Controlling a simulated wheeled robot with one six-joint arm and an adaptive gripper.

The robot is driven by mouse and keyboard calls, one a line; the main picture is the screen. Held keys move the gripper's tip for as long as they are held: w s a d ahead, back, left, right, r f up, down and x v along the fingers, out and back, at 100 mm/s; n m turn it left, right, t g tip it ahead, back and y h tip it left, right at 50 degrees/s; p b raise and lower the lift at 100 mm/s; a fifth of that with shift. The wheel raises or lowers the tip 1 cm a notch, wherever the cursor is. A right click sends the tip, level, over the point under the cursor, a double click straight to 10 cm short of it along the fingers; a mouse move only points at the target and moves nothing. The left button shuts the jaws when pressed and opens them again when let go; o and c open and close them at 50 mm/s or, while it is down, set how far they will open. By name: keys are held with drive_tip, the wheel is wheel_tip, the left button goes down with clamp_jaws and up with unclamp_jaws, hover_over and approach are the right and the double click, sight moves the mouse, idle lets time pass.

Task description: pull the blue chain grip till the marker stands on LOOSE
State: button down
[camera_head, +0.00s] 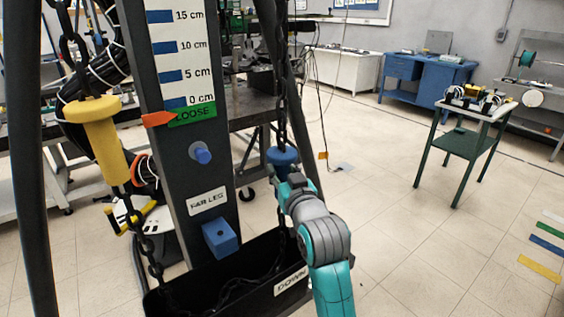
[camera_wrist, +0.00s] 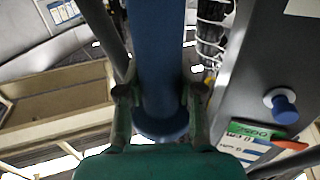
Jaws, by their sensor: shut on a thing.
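The blue chain grip (camera_head: 283,156) hangs on the dark chain right of the post. My gripper (camera_head: 280,176) is shut on it from below in the head view. In the wrist view the blue grip (camera_wrist: 160,60) runs between my two fingers (camera_wrist: 160,95), its wider rim just below them. The orange-red marker (camera_head: 157,119) points at the green LOOSE label (camera_head: 193,115), level with it and below the 0 cm mark. The marker (camera_wrist: 291,145) and the green label (camera_wrist: 258,130) also show in the wrist view.
A yellow grip (camera_head: 97,135) hangs on the left chain. A blue knob (camera_head: 202,153) and a blue block (camera_head: 221,237) stick out of the post. A black chain bin (camera_head: 250,290) marked DOWN stands below. Open floor lies to the right.

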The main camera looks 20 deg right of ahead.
drive_tip(key=shift+f, duration=0.15)
drive_tip(key=c, duration=0.7)
unclamp_jaws()
drive_tip(key=s, duration=1.2)
